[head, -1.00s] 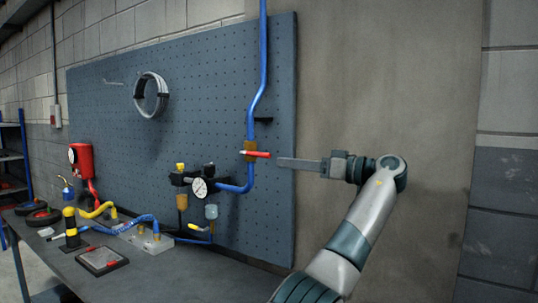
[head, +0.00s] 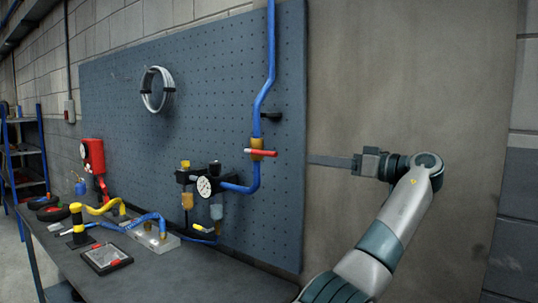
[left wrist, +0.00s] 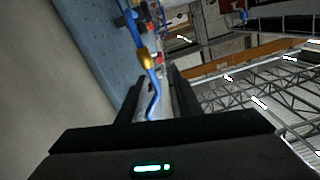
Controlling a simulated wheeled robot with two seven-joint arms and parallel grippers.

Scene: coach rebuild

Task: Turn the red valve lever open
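The red valve lever (head: 262,153) lies roughly level across a brass valve body (head: 257,143) on the vertical blue pipe (head: 263,95), in the head view. My left gripper (head: 311,160) is to the right of the lever, at about its height in the picture and apart from it. Its fingers overlap side-on there. In the left wrist view the two dark fingers (left wrist: 158,84) stand apart with nothing held, and the blue pipe and brass fitting (left wrist: 146,58) show between and beyond them. The lever is not clear in that view. My right gripper is not in view.
The pegboard (head: 200,100) holds a hose coil (head: 158,90) and a gauge unit (head: 204,186) left of the valve. The bench (head: 190,270) below carries a tablet-like tray (head: 107,258) and hoses. The wall (head: 410,80) right of the pegboard is bare.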

